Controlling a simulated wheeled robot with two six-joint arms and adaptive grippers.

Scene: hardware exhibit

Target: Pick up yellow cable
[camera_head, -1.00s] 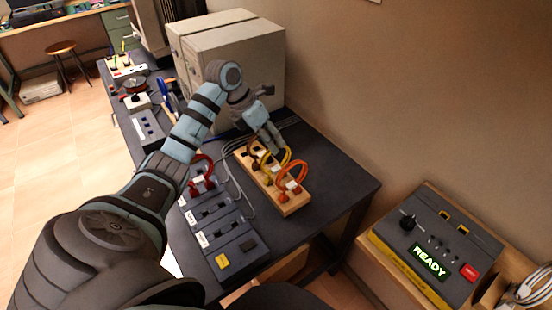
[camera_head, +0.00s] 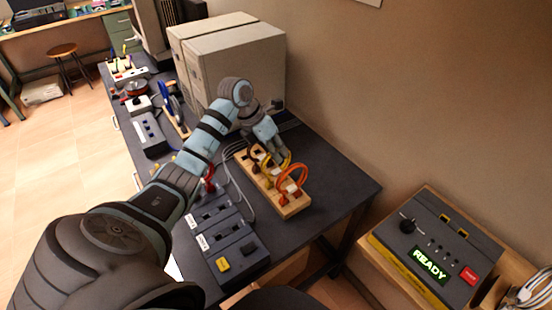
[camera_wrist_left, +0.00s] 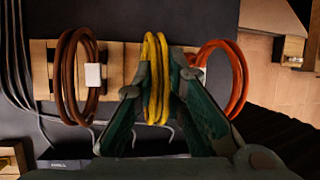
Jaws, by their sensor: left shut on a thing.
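The yellow cable (camera_head: 270,165) is a coiled loop at the wooden block (camera_head: 297,208) on the dark table. It shows upright in the left wrist view (camera_wrist_left: 156,62), between a brown cable and an orange cable. My left gripper (camera_head: 284,156) reaches down over the block from behind. In the left wrist view its fingers (camera_wrist_left: 158,88) are closed around the yellow loop, one on each side. The fingers hide part of the loop's lower end. I cannot tell whether the loop is clear of the block. My right gripper is not in view.
The orange cable (camera_head: 292,178) and the brown cable (camera_wrist_left: 80,75) stand on either side of the yellow one. A grey switch panel (camera_head: 238,256) lies in front. Beige computer cases (camera_head: 240,65) stand behind. A control box reading READY (camera_head: 436,240) is at right.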

